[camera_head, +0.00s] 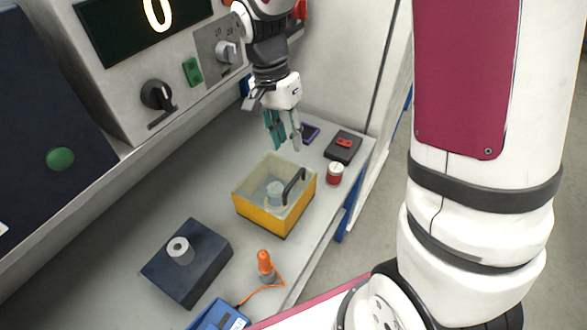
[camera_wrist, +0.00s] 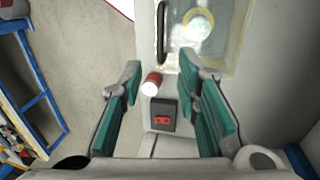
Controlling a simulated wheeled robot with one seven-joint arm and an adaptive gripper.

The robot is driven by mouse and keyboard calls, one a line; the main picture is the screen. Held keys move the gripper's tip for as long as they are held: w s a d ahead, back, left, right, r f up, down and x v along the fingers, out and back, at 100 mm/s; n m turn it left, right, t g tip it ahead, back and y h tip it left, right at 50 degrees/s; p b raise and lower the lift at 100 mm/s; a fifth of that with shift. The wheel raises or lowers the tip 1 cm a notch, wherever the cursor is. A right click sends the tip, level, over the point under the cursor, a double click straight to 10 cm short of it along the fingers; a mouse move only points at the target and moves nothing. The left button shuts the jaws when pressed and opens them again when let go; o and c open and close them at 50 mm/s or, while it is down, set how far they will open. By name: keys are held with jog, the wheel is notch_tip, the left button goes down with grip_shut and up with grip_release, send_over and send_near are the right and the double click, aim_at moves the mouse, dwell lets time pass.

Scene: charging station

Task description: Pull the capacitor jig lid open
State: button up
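The capacitor jig is a yellow box (camera_head: 262,217) near the middle of the bench. A clear lid (camera_head: 262,172) appears to lie flat over it, with a pale round part (camera_head: 275,193) visible inside. A black bar handle (camera_head: 294,186) stands on the lid's right side. In the wrist view, the handle (camera_wrist: 162,35) and part of the lid (camera_wrist: 215,55) are at the top edge. My gripper (camera_head: 284,138) is above the bench behind the jig, apart from the handle. Its teal-padded fingers are spread and empty, also in the wrist view (camera_wrist: 160,66).
A red-and-white cylinder (camera_head: 335,174) and a black box with a red part (camera_head: 343,146) stand right of the jig, near the bench edge. A dark block (camera_head: 190,266) and an orange-handled tool (camera_head: 264,262) are in front. The instrument panel (camera_head: 150,75) rises behind.

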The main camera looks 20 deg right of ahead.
aim_at(296, 176)
jog(key=f, duration=0.3)
jog(key=s+f, duration=0.1)
jog(key=f, duration=0.2)
jog(key=d+f, duration=0.1)
jog(key=f, duration=0.2)
jog(key=shift+s+d+f+p, duration=0.1)
jog(key=shift+s+f+p, duration=0.1)
jog(key=shift+f+p, duration=0.2)
grip_shut()
jog(key=shift+r, duration=0.1)
